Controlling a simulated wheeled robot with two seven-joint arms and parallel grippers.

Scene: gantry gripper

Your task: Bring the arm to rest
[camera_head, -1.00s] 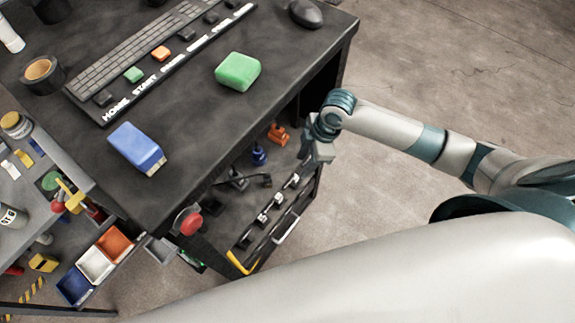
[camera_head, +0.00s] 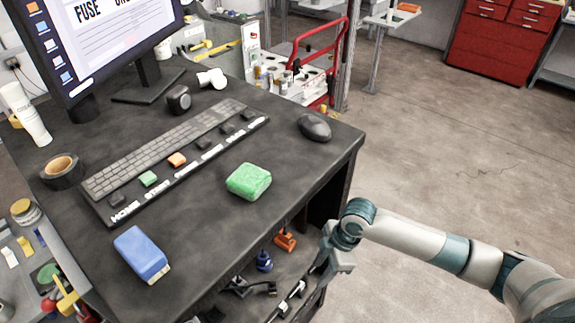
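My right arm comes in from the lower right, and its gripper (camera_head: 326,272) hangs beside the front right side of the dark desk (camera_head: 215,235), below the desktop's edge. The gripper is small and seen from above, so I cannot tell whether its fingers are apart. It appears clear of the desk edge. My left gripper is out of view. On the desk lie a green block (camera_head: 248,181), a blue and white block (camera_head: 142,254) and a keyboard panel (camera_head: 172,157) with labelled keys.
A black mouse (camera_head: 314,127) lies near the desk's right corner. A monitor (camera_head: 95,35) stands at the back left. Below the desktop is a shelf with an orange item (camera_head: 285,240) and a blue item (camera_head: 264,260). Open floor (camera_head: 450,150) lies to the right, with a red cabinet (camera_head: 503,42) behind.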

